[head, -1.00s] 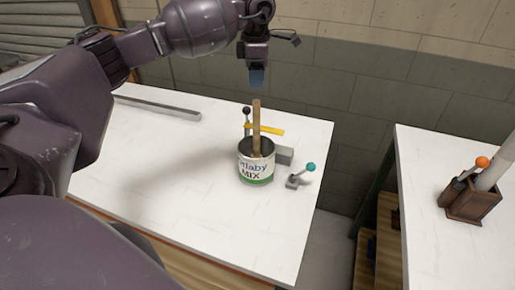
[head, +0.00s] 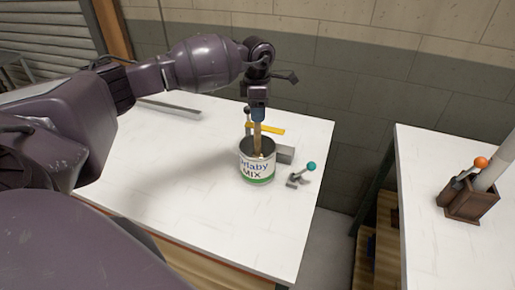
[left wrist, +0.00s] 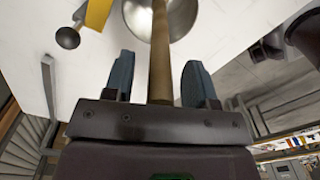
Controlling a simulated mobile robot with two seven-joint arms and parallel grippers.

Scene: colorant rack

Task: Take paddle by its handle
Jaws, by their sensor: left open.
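The paddle (head: 257,135) is a wooden stick standing upright in an open metal can (head: 257,168) labelled "MIX" on the white table. Its lower end is hidden inside the can. My left gripper (head: 258,115) points down over the top of the paddle handle. In the left wrist view the paddle handle (left wrist: 160,50) runs between the two blue fingertips of the left gripper (left wrist: 160,80), with a gap on each side. The left gripper is open and holds nothing. My right gripper is not in view.
A yellow bar (head: 268,130) and a grey block (head: 285,154) stand behind the can. A teal-knobbed lever (head: 303,174) is to its right. A grey rail (head: 170,107) lies at the back left. A second table (head: 440,250) carries a brown holder (head: 468,205).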

